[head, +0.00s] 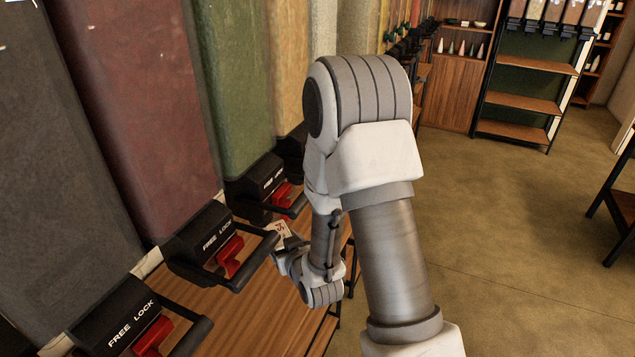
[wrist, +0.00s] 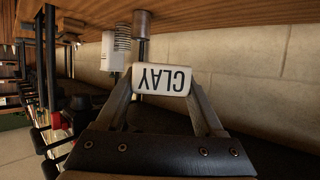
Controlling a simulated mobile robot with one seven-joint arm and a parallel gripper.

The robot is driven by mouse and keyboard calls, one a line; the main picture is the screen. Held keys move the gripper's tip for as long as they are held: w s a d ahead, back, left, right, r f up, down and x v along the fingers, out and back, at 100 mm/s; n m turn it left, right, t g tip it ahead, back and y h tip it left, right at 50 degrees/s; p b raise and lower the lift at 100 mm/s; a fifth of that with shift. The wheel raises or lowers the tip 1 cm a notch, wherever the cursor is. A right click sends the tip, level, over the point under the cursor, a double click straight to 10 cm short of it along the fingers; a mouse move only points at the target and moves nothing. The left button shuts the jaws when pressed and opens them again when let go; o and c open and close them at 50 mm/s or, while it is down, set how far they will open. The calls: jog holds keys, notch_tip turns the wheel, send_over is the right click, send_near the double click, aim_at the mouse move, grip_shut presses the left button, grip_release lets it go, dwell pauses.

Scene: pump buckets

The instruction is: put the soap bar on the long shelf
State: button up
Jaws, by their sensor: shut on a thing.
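The soap bar (wrist: 163,79) is a small white block with dark "CLAY" lettering that appears upside down in the wrist view. My gripper (wrist: 162,88) is shut on it, one finger at each end. In the head view my gripper (head: 284,260) is low, close to the black dispensers' handles and above the wooden long shelf (head: 262,318). A small white patch with red marks shows by the gripper there; I cannot tell if it is the bar. My arm hides part of the shelf.
Black "FREE LOCK" dispensers (head: 207,241) with red levers and protruding handles line the left, under tall coloured containers (head: 130,100). A shelf rack (head: 520,103) stands at the back. The floor (head: 510,240) to the right is open. A wooden surface (wrist: 220,12) crosses the top of the wrist view.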

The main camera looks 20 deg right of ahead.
jog(key=s+a+r+n+g+y+b, duration=0.1)
jog(key=a+n+y+b, duration=0.1)
jog(key=a+b, duration=0.3)
jog(key=s+a+r+n+y+b, duration=0.1)
jog(key=s+a+n+y+b, duration=0.1)
jog(key=a+y+b, duration=0.15)
jog(key=s+a+f+n+g+y+b, duration=0.35)
jog(key=s+a+b, duration=0.25)
jog(key=s+b, duration=0.3)
jog(key=h+b, duration=0.1)
jog(key=b, duration=0.2)
send_over(214, 306)
notch_tip(214, 306, down, 7)
notch_tip(214, 306, down, 4)
jog(key=shift+a+f+b, duration=0.1)
jog(key=shift+b, duration=1.05)
jog(key=shift+f+t+b, duration=0.25)
jog(key=shift+f+b, duration=0.15)
jog(key=shift+f, duration=0.05)
